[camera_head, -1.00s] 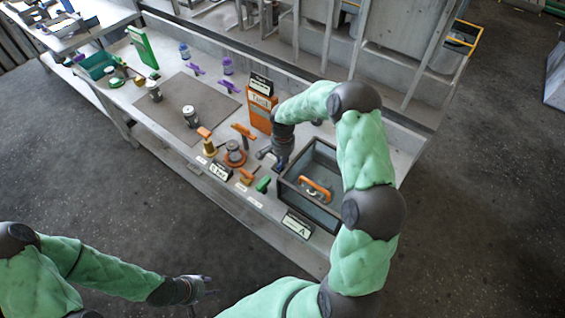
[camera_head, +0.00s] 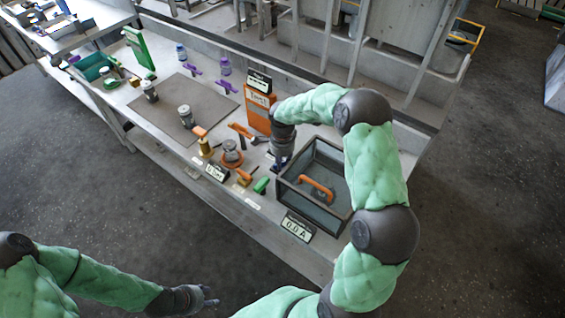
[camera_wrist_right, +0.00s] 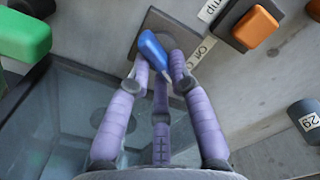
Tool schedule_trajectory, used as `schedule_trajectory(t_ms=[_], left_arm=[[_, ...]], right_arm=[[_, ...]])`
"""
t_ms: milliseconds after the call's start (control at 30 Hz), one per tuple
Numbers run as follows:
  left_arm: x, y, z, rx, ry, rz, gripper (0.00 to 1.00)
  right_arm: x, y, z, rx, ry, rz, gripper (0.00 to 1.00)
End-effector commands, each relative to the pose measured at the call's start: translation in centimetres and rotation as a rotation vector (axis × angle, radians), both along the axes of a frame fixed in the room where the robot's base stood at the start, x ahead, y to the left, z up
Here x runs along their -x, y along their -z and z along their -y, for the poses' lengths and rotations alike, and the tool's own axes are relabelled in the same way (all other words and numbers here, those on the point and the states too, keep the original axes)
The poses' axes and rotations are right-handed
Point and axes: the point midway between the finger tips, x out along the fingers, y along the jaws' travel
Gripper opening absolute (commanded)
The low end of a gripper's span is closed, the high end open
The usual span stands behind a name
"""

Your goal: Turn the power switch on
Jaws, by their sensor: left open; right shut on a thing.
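The power switch is a blue lever (camera_wrist_right: 152,46) on a square grey plate (camera_wrist_right: 182,36) in the right wrist view, with an "ON" label (camera_wrist_right: 201,52) beside it. The lever leans toward the upper left of that view. My right gripper (camera_wrist_right: 159,64) has its purple-grey fingers shut around the lower part of the lever. In the head view my right gripper (camera_head: 280,160) is at the left side of the glass-walled box and hides most of the switch. My left gripper (camera_head: 208,297) is open and empty, away from the bench at the lower left.
The dark glass-walled box (camera_head: 287,192) with an orange handle (camera_head: 316,188) stands beside the right gripper. An ammeter display (camera_head: 297,227) reads about 0.0 A. A green knob (camera_head: 261,186) and orange base (camera_head: 232,163) are close by. An orange box (camera_head: 259,110) stands behind.

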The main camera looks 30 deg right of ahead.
Motion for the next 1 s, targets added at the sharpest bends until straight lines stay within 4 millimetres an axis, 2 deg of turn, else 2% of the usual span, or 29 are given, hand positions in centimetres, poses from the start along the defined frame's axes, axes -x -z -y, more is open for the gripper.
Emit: schedule_trajectory(t_ms=[567, 600, 667, 1000], left_arm=[[0.00, 0.16, -0.01, 0.000, 0.000, 0.000, 0.45], [0.00, 0.17, 0.00, 0.000, 0.000, 0.000, 0.45], [0.00, 0.17, 0.00, 0.000, 0.000, 0.000, 0.45], [-0.01, 0.18, 0.00, 0.000, 0.000, 0.000, 0.45]], right_arm=[[-0.06, -0.09, -0.04, -0.001, 0.034, 0.002, 0.00], [-0.06, -0.09, -0.04, -0.001, 0.034, 0.002, 0.29], [-0.06, -0.09, -0.04, -0.001, 0.033, 0.002, 0.45], [-0.01, -0.12, -0.02, 0.000, 0.032, 0.001, 0.45]])
